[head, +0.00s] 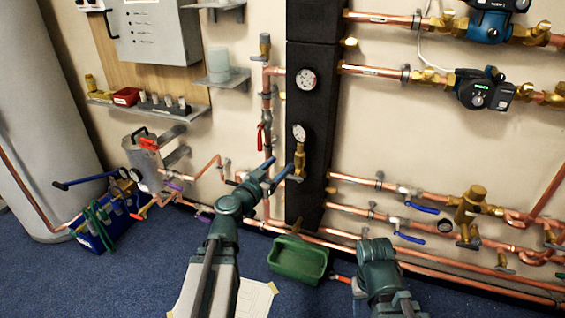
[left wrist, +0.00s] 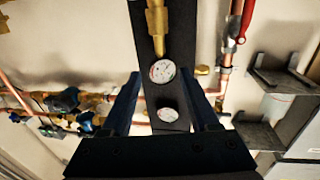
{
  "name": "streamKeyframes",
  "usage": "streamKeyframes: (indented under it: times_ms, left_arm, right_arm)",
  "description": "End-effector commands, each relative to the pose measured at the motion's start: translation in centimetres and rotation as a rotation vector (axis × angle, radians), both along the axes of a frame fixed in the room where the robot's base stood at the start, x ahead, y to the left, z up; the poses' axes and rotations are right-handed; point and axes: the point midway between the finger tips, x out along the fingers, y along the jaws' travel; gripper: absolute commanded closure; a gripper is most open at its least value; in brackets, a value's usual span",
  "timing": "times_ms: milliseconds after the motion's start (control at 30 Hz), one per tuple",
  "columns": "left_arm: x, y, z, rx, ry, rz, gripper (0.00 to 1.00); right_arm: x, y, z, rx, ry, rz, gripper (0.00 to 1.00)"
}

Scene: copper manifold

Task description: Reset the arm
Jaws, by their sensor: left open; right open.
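My left gripper (head: 277,172) is in the middle of the head view, its two blue fingers spread apart. In the left wrist view it is open and empty (left wrist: 163,95), with two dial gauges seen between and beyond its fingers. In the head view the lower gauge (head: 299,132) sits on a brass fitting in front of a black column, just above the left fingers. Whether the fingers touch anything there cannot be told. My right arm comes up from the bottom, right of centre. Its dark green wrist shows, but the fingers are hidden.
Copper pipes with blue-handled valves (head: 423,209) and pumps (head: 484,91) line the wall at right. A green bin (head: 298,262) stands on the floor between my arms. A blue tool carrier (head: 104,226) and a grey tank (head: 42,120) are at left. Blue carpet is open at lower left.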

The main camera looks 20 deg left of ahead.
Motion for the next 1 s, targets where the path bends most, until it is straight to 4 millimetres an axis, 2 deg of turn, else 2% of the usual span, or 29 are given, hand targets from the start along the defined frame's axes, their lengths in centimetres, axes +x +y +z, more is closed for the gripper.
streamKeyframes:
  times_ms: [500, 600, 667, 767, 800, 867, 900, 1000]
  left_arm:
    - [0.0, 0.0, 0.0, 0.000, 0.000, 0.000, 0.39]
    - [0.0, -0.8, -0.2, 0.000, 0.010, -0.022, 0.39]
    - [-0.1, -2.5, -0.7, 0.003, 0.033, -0.067, 0.39]
    - [-0.6, -7.4, -2.6, 0.013, 0.119, -0.197, 0.39]
    - [-1.2, -9.9, -3.7, 0.020, 0.174, -0.262, 0.39]
    - [-2.4, -13.6, -5.8, 0.034, 0.279, -0.361, 0.39]
    - [-3.5, -15.9, -7.4, 0.048, 0.359, -0.421, 0.39]
    - [-7.0, -20.6, -11.7, 0.096, 0.598, -0.533, 0.39]
  right_arm:
    - [0.0, 0.0, 0.0, 0.000, 0.000, 0.000, 0.50]
    - [0.0, 0.0, 0.0, 0.000, 0.000, 0.000, 0.50]
    - [0.0, 0.0, 0.0, 0.000, 0.000, 0.000, 0.50]
    - [0.0, 0.0, 0.0, 0.000, 0.000, 0.000, 0.50]
    - [0.0, 0.0, 0.0, 0.000, 0.000, 0.000, 0.50]
    - [0.0, 0.0, 0.0, 0.000, 0.000, 0.000, 0.50]
    - [0.0, 0.0, 0.0, 0.000, 0.000, 0.000, 0.50]
    - [0.0, 0.0, 0.0, 0.000, 0.000, 0.000, 0.50]
